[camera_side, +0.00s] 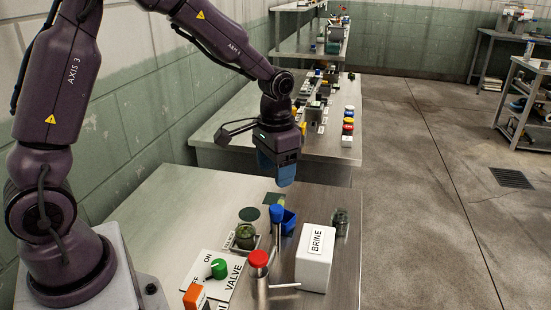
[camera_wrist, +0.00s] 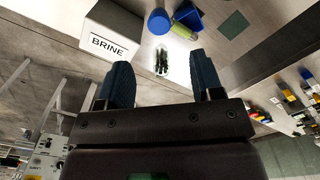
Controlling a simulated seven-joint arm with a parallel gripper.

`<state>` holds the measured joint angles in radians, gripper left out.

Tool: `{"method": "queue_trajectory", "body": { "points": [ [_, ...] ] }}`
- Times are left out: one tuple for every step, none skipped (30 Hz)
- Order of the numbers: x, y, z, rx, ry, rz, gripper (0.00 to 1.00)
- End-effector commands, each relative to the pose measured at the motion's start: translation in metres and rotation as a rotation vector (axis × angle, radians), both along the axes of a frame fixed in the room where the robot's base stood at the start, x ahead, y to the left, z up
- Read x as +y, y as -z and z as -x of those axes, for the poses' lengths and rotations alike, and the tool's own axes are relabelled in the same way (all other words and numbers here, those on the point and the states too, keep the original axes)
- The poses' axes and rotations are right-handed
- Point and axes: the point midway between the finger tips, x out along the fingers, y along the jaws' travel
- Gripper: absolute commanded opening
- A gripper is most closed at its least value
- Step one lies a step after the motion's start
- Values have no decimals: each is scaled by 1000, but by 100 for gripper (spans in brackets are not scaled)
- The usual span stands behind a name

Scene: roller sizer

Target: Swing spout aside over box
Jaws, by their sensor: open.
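My gripper (camera_side: 278,172) points down above the back of the front bench, its blue fingers apart and empty in the wrist view. Below it stands a blue knob (camera_side: 276,213) on a post, beside a small blue open bin (camera_side: 288,226). A red knob (camera_side: 258,259) tops a metal post with a thin pale arm reaching right. I cannot tell which of these is the spout. The white BRINE box (camera_side: 313,262) stands to the right of the red knob; it also shows in the wrist view (camera_wrist: 108,34). A green piece (camera_wrist: 183,31) lies by the bin.
A glass jar (camera_side: 340,222) stands near the bench's right edge. A VALVE plate with a green knob (camera_side: 218,268) and an orange block (camera_side: 195,297) sit in front. Another cluttered bench stands behind.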

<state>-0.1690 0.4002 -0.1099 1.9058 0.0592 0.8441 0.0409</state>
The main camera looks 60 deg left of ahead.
Motion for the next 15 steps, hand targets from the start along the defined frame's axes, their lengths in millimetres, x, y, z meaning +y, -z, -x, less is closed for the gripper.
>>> {"method": "queue_trajectory", "body": {
  "points": [
    [0,-8,-1,-3,0,-1,60],
    [0,-12,-1,-3,-1,-1,60],
    [0,-15,-1,-2,-1,-1,60],
    [0,-17,-1,-1,-1,-1,60],
    [0,-19,0,-1,-1,-1,60],
    [0,-21,0,-1,-1,-1,60],
    [0,-22,0,-1,-1,-1,60],
    [0,-23,0,0,-1,-1,60],
    [0,-23,0,1,-1,-1,60],
    [0,-23,0,1,-1,-1,60],
    [0,-23,0,1,-1,-1,60],
    [0,-23,0,1,-1,-1,60],
    [0,-23,0,1,-1,-1,60],
    [0,-23,0,1,-1,-1,60],
    [0,-23,0,1,-1,-1,58]
  ]
}}
